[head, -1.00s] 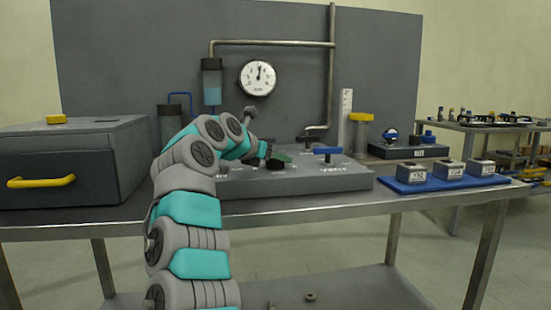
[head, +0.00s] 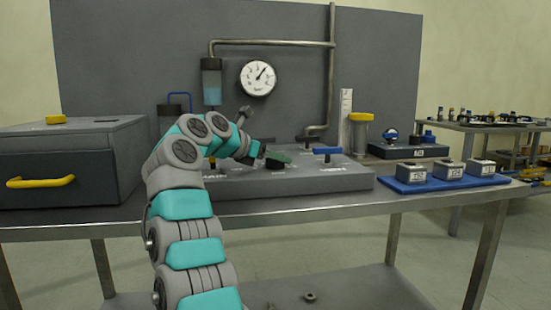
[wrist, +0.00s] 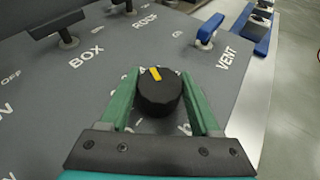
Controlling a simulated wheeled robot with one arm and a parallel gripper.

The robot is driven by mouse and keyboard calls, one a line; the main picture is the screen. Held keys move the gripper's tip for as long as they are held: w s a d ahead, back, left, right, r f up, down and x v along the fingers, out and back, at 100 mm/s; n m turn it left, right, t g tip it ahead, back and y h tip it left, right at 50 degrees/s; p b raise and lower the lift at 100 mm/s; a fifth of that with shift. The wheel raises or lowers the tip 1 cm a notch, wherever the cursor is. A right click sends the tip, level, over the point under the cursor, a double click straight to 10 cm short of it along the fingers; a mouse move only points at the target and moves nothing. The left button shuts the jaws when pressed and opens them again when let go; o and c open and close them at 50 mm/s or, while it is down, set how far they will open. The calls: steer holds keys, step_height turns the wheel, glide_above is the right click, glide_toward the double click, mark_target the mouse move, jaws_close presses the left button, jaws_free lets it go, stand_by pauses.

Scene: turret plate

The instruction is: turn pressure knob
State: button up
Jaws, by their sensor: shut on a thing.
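The pressure knob (wrist: 159,94) is black and round with a yellow pointer mark, seen in the wrist view on the grey control panel. The mark points up and slightly left there. My gripper (wrist: 158,92) has its two green fingers on either side of the knob and is shut on it. In the head view my gripper (head: 268,160) is over the middle of the panel (head: 345,182), and the knob is mostly hidden there. The pressure gauge (head: 258,78) on the back board has its needle pointing up and right.
A grey drawer cabinet (head: 70,165) is on the left. A blue tray (head: 440,183) with labelled blocks is at the right.

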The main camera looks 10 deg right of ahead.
steer(key=shift+a+r, duration=0.15)
steer(key=shift+r, duration=0.1)
steer(key=o, duration=1.1)
steer(key=shift+o, duration=1.4)
steer(key=shift+f, duration=0.15)
steer(key=shift+v, duration=3.95)
steer(key=shift+s, duration=0.1)
